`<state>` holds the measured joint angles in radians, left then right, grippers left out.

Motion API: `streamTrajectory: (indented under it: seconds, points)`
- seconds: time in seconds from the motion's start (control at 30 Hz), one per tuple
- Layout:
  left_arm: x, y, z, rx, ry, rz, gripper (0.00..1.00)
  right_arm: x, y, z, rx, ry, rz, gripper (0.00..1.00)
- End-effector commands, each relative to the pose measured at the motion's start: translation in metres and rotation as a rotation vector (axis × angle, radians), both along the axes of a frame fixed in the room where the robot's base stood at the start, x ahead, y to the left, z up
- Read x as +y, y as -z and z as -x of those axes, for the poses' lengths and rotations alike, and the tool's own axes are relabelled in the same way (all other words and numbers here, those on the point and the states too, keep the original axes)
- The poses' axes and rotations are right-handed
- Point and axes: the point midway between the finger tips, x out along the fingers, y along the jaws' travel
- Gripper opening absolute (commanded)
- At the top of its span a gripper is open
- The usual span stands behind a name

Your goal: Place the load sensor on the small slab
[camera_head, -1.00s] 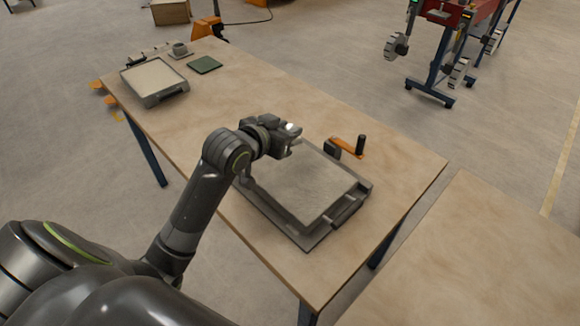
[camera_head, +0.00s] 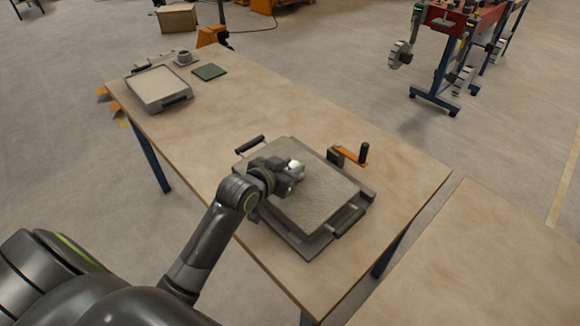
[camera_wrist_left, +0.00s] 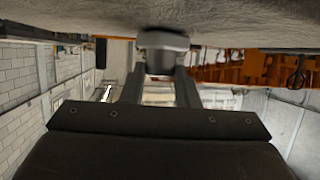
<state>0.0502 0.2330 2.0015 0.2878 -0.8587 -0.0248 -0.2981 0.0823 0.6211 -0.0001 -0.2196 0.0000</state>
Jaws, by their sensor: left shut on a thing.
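My left gripper (camera_head: 290,176) is over the sandbed (camera_head: 325,200) on the table, low over its pale grey, rough surface. It is shut on a small round, light-topped piece, which I take to be the load sensor (camera_head: 296,169). In the left wrist view the load sensor (camera_wrist_left: 163,48) sits between the two fingers, close against the grey surface; I cannot tell whether it touches. A flat dark green square (camera_head: 209,72) lies at the table's far end. I cannot tell for sure which thing is the small slab. My right gripper is not in view.
An orange crank (camera_head: 350,154) with a black upright handle stands at the sandbed's back right. A shallow tray (camera_head: 186,95) with a pale fill and a small grey cup-like thing (camera_head: 184,60) are at the far left. The table (camera_head: 225,112) is bare between.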

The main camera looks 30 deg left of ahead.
Motion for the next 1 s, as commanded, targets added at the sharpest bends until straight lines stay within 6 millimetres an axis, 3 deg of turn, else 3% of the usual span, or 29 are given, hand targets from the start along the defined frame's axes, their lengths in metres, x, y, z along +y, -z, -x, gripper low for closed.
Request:
streamTrajectory:
  seconds: [0.07, 0.1, 0.23, 0.67, 1.0]
  points:
    - [0.0, 0.003, 0.0, 0.0, 0.0, 0.0, 0.02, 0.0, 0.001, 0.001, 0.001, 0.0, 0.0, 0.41]
    - [0.0, 0.003, 0.0, 0.001, 0.0, 0.0, 0.32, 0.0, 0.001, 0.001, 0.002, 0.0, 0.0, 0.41]
    - [0.0, 0.002, 0.0, 0.001, 0.0, 0.0, 0.49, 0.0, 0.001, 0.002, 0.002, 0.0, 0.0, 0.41]
    - [0.001, -0.003, 0.005, 0.0, -0.001, -0.001, 0.5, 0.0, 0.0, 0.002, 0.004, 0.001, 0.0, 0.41]
    - [0.009, -0.025, 0.06, 0.001, 0.002, -0.004, 0.5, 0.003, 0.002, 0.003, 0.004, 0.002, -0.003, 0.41]
